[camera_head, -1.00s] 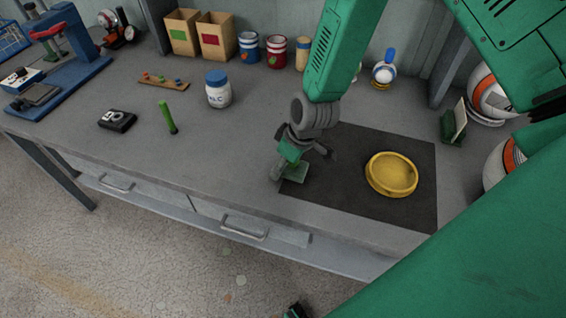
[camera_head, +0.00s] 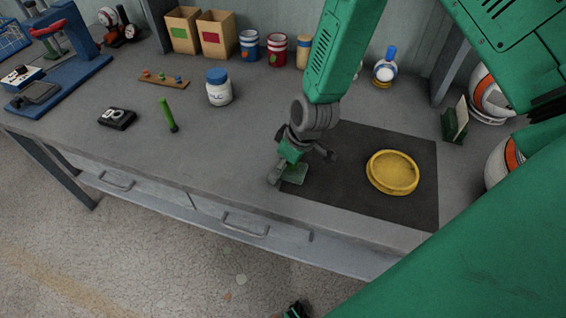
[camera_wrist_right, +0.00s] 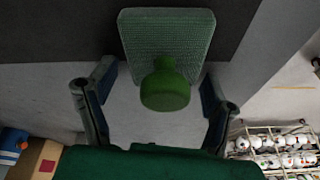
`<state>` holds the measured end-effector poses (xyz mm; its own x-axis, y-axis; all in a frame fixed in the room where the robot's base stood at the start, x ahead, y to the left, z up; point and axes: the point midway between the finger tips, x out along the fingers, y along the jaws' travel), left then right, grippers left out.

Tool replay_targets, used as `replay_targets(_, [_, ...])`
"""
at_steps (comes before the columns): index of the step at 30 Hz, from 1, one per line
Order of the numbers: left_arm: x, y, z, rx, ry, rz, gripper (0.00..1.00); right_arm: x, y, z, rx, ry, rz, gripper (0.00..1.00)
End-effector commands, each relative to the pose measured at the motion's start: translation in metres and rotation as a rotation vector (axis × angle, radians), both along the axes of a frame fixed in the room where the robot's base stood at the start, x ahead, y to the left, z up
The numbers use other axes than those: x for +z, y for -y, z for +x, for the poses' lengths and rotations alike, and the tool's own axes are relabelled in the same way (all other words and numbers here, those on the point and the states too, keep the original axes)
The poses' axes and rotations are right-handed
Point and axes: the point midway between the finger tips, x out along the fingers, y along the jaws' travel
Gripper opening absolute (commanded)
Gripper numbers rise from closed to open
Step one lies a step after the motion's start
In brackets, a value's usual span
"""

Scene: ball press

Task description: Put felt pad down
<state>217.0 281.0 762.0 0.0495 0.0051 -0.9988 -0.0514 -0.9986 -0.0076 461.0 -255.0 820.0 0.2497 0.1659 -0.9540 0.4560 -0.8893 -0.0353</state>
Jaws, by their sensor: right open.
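The green felt pad (camera_head: 295,174) lies at the left front edge of the dark mat (camera_head: 350,190), partly hidden by my right gripper. In the right wrist view the felt pad (camera_wrist_right: 178,30) is a flat textured square with a round green knob (camera_wrist_right: 165,90). My right gripper (camera_head: 302,167) is low over the pad. In the right wrist view my right gripper (camera_wrist_right: 157,85) is open, with a finger on each side of the knob and visible gaps between.
A round yellow dish (camera_head: 392,172) sits on the mat to the right. The table's front edge is close to the pad.

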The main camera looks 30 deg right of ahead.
Motion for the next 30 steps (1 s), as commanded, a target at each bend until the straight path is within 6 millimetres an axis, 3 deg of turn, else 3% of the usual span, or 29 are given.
replay_targets(8, [0.008,0.0,0.0,0.0,0.0,0.0,0.34,0.028,0.003,-0.003,-0.002,0.002,-0.001,0.74])
replay_targets(15, [0.011,0.0,0.0,0.0,0.0,0.0,0.34,0.081,0.012,-0.017,-0.001,0.004,0.0,0.74])
replay_targets(21, [0.014,0.0,0.0,0.0,0.0,0.0,0.34,0.113,0.018,-0.025,-0.001,0.004,0.0,0.74])
replay_targets(30, [0.015,0.0,0.0,0.0,0.0,0.0,0.34,0.127,0.02,-0.03,-0.001,0.0,0.0,0.74])
